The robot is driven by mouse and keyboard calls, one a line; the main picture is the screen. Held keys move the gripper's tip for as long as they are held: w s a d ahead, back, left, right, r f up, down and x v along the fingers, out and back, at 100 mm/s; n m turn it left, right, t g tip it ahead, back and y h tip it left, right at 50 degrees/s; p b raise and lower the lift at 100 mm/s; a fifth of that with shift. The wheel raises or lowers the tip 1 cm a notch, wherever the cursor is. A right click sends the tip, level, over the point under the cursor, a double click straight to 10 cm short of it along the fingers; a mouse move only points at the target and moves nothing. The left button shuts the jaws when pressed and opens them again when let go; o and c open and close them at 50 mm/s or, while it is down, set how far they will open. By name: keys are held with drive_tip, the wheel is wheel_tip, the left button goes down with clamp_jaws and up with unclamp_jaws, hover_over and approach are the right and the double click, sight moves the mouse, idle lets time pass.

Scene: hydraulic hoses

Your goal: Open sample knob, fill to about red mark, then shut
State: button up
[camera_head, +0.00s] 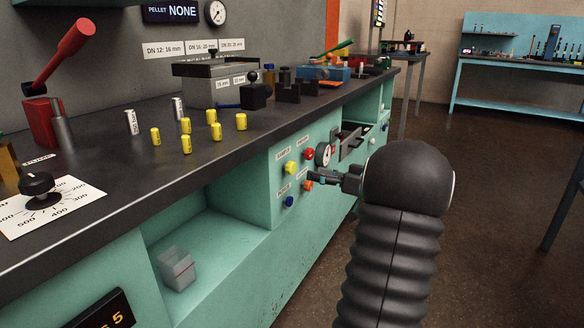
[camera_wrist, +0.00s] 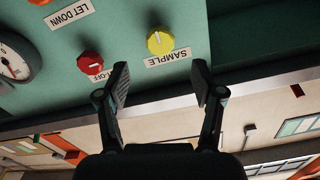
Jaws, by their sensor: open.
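The yellow sample knob (camera_head: 289,168) sits on the teal cabinet front. In the wrist view the yellow knob (camera_wrist: 160,42) is beside its SAMPLE label, which appears upside down. My gripper (camera_head: 315,178) is in front of the knob panel. In the wrist view my gripper (camera_wrist: 160,75) is open and empty; the yellow knob lies beyond the gap between the fingertips, apart from them. A clear container (camera_head: 177,268) stands in the open bay left of and below the knobs. A red mark on it is too small to make out surely.
A red knob (camera_head: 307,154), an orange knob (camera_head: 308,186) and a blue knob (camera_head: 289,202) are close around the yellow one. A round gauge (camera_head: 322,154) is to their right. The dark bench top (camera_head: 120,180) overhangs the bay.

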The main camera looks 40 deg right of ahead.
sight(294, 169)
drive_tip(key=p+x, duration=0.1)
drive_tip(key=x, duration=0.8)
drive_tip(key=shift+s, duration=0.1)
drive_tip(key=c, duration=1.1)
